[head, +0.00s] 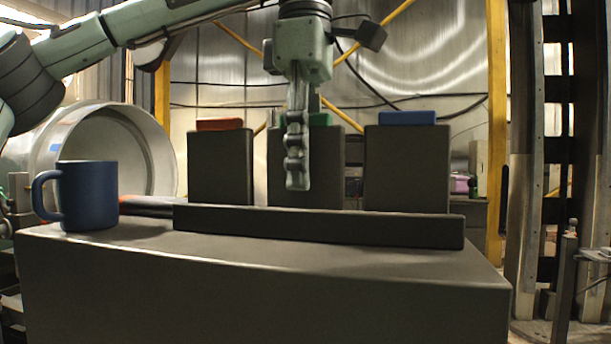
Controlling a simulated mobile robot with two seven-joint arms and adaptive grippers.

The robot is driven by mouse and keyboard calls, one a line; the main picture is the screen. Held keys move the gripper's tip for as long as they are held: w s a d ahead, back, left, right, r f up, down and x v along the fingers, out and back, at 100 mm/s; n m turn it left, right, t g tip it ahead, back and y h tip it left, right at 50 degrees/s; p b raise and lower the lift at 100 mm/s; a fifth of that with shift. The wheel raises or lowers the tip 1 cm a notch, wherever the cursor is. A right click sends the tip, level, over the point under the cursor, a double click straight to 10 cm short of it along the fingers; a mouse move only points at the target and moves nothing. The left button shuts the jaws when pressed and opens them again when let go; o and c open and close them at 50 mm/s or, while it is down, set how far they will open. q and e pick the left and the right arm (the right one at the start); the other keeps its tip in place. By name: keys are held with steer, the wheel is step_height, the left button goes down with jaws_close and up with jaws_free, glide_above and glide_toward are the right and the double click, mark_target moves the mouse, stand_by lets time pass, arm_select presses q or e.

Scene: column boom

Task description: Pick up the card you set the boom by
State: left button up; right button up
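I cannot make out a clear card in the head view. Three flat coloured pieces lie on dark grey pedestals at the back: a red one (219,124) at left, a green one (320,119) in the middle and a blue one (407,118) at right. My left gripper (298,186) points down in front of the middle pedestal (328,170) and partly hides the green piece. Its fingers are seen edge-on and overlap, so their opening does not show. Nothing is visible in them. My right gripper is out of view.
A long low dark bar (320,226) lies across the grey table (250,275), between the front area and the pedestals. A blue mug (88,195) stands at the table's left. The table top in front of the bar is clear. A yellow post (496,120) stands at right.

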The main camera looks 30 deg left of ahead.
arm_select(q)
steer(key=shift+f, duration=0.95)
jaws_close()
steer(key=shift+r, duration=0.15)
